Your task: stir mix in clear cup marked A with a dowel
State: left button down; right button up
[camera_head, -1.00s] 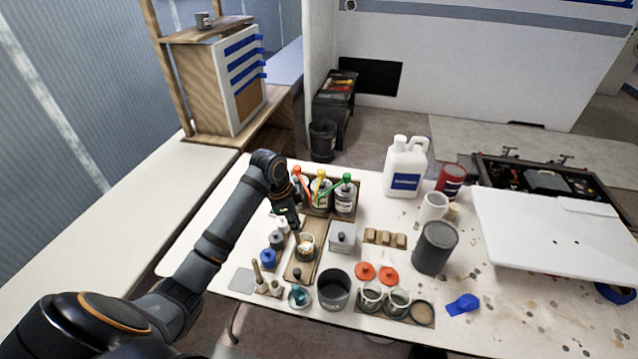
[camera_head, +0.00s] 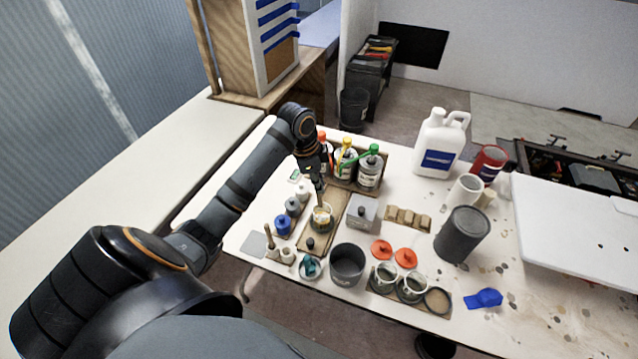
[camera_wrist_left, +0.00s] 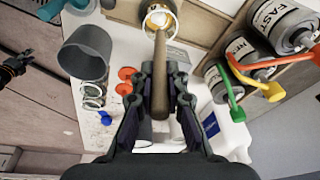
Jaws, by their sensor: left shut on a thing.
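My left gripper (camera_head: 317,184) is above the small clear cup (camera_head: 321,218) on a wooden board. In the left wrist view it is shut on a brown wooden dowel (camera_wrist_left: 172,75) between its fingers (camera_wrist_left: 165,100). The dowel's far end reaches into the mouth of the cup, which also shows in the left wrist view (camera_wrist_left: 158,9), with a pale yellowish mix inside. How deep the dowel's tip sits is hidden. I cannot read a letter A on the cup. A dark part at the left edge of the wrist view appears to be my right gripper (camera_wrist_left: 15,66); its jaws are unclear.
Bottles with orange, yellow and green pump tops (camera_head: 370,168) stand behind the cup. A grey box (camera_head: 362,213) is on its right, and small blue and grey jars (camera_head: 283,224) on its left. A dark open pot (camera_head: 346,264) stands in front.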

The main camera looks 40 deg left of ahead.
aim_at(322, 205)
pick_arm(q)
jog(key=shift+b+x, duration=0.6)
jog(key=shift+x, duration=0.65)
jog(key=shift+s+a+f, duration=0.1)
jog(key=shift+f, duration=0.3)
jog(key=shift+a+b+x, duration=0.15)
jog(key=shift+b+x, duration=0.35)
jog(key=shift+x, duration=0.45)
jog(key=shift+a+b+x, duration=0.1)
jog(key=shift+b+x, duration=0.35)
jog(key=shift+x, duration=0.55)
jog(key=shift+b+x, duration=0.3)
jog(key=shift+x, duration=0.5)
jog(key=shift+s, duration=0.15)
pick_arm(e)
jog(key=f, duration=0.1)
jog(key=s+f, duration=0.1)
jog(key=f, duration=0.1)
jog(key=s+f, duration=0.1)
jog(key=shift+a+f, duration=0.1)
jog(key=shift+f, duration=0.2)
jog(key=shift+r, duration=0.1)
